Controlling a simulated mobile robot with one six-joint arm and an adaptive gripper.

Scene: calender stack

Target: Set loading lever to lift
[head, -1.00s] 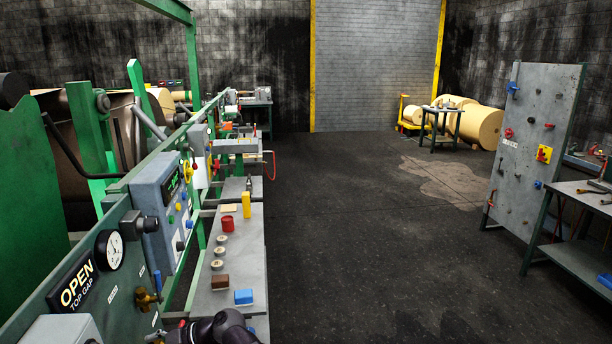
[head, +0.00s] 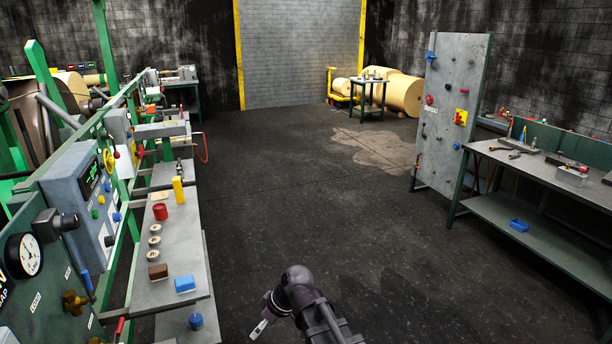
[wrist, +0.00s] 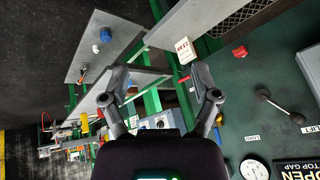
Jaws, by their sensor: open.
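In the wrist view a lever (wrist: 280,107), a grey rod with a rounded knob at each end, sits on the dark green panel. A label reading LOAD (wrist: 252,137) is below its left end, and a label that seems to read LIFT (wrist: 308,127) is close to its lower right end. Which end is the pivot is unclear. My gripper (wrist: 181,70) is open and empty, left of the lever and apart from it. In the head view I cannot make out the lever; my arm (head: 300,292) is low in the middle, over the floor.
A gauge (wrist: 254,170), a red knob (wrist: 240,51) and an OPEN TOP GAP sign (wrist: 296,170) share the panel. The head view shows a grey bench (head: 196,268) with small items at left, a standing board (head: 450,110) and worktable (head: 545,165) at right, and clear floor between.

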